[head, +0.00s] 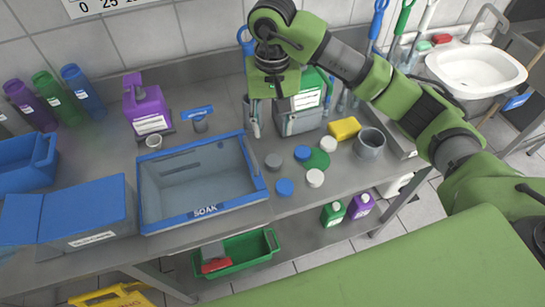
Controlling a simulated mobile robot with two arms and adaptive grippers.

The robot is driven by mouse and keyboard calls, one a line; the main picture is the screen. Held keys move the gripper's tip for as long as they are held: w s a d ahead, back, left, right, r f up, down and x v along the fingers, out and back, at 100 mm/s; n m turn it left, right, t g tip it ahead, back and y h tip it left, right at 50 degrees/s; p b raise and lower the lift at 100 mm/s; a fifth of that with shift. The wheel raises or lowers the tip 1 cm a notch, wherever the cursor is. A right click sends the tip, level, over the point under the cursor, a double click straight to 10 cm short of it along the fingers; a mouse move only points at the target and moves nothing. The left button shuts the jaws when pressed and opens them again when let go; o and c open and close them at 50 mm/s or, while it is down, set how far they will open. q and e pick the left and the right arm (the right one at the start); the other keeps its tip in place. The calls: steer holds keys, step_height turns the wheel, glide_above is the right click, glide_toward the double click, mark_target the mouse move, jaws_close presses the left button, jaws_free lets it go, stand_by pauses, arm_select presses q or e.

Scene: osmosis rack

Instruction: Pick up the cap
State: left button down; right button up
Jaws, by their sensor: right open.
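Several small round cap-like discs lie on the grey bench, right of the SOAK tray: a grey cap (273,161), a blue cap (302,152), another blue cap (284,187), a white cap (315,178) and another white cap (328,144). Which of them is the task's cap I cannot tell. A flat green disc (317,160) lies among them. My right gripper (270,98) is open and points down above the back of the bench, behind the discs and apart from them. Its fingertips are hard to make out against the grey container behind. My left gripper is out of view.
The blue-rimmed SOAK tray (205,212) stands left of the discs. A yellow sponge (345,128) and a grey cup (369,143) stand to their right. A grey container (300,122) stands behind. A purple bottle (147,108) is at the back left. The bench's front edge is close.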

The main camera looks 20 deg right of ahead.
steer(key=p, duration=0.2)
glide_above(274, 159)
steer(key=f, duration=0.7)
steer(key=shift+s+a+f, duration=0.2)
steer(key=shift+s+f, duration=0.05)
steer(key=shift+f, duration=0.1)
steer(key=f+p, duration=0.2)
steer(key=f, duration=0.1)
steer(key=f+p, duration=0.1)
steer(key=shift+w+d+f, duration=0.15)
steer(key=shift+w+f, duration=0.1)
steer(key=shift+f, duration=0.35)
steer(key=c, duration=0.5)
